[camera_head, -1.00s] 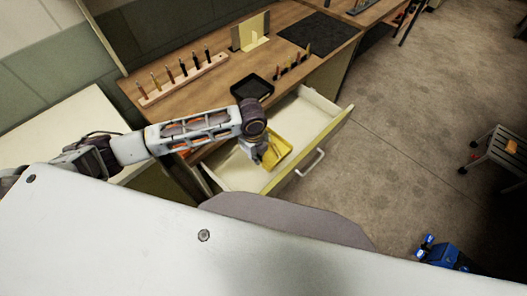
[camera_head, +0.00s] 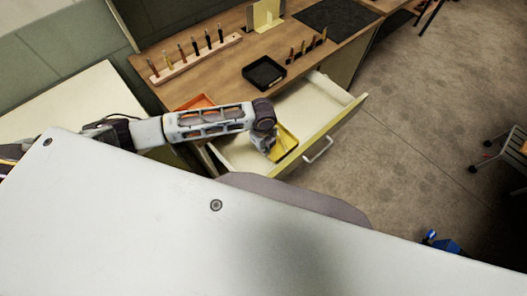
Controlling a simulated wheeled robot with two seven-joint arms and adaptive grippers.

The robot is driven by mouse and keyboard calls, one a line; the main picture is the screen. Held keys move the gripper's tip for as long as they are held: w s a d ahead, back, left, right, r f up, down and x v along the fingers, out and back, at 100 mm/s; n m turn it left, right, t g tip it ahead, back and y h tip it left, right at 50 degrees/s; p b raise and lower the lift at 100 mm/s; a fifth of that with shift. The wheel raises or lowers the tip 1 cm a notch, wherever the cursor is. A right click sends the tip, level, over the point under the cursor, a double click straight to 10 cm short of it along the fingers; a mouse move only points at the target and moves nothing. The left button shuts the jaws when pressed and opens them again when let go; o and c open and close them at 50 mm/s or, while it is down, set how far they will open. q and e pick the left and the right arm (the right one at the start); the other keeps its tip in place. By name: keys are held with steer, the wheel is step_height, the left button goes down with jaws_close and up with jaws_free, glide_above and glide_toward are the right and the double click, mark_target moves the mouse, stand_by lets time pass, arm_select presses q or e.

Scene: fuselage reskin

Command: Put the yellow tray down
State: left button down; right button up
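The yellow tray (camera_head: 286,139) is in the open drawer area at the desk's front, tilted in the picture and partly covered by my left gripper. My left gripper (camera_head: 271,151) points down at the tray's left edge and appears shut on it; its fingertips are small and partly hidden. I cannot tell whether the tray's underside touches the drawer floor. The drawer (camera_head: 309,102) is pale inside, with a yellow-green front and a light handle. My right gripper is not in view.
A black tray (camera_head: 264,72) and an orange tray (camera_head: 196,101) are on the wooden desk (camera_head: 217,75), with a rack of tools (camera_head: 196,60) behind. A dark mat (camera_head: 337,14) lies at the back right. Floor right of the drawer is clear up to a stool (camera_head: 513,146).

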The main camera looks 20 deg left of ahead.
arm_select(q)
steer(key=shift+f, duration=1.6)
steer(key=c, duration=1.6)
jaws_free()
steer(key=shift+c, duration=0.2)
step_height(320, 180, up, 12)
steer(key=shift+s, duration=0.15)
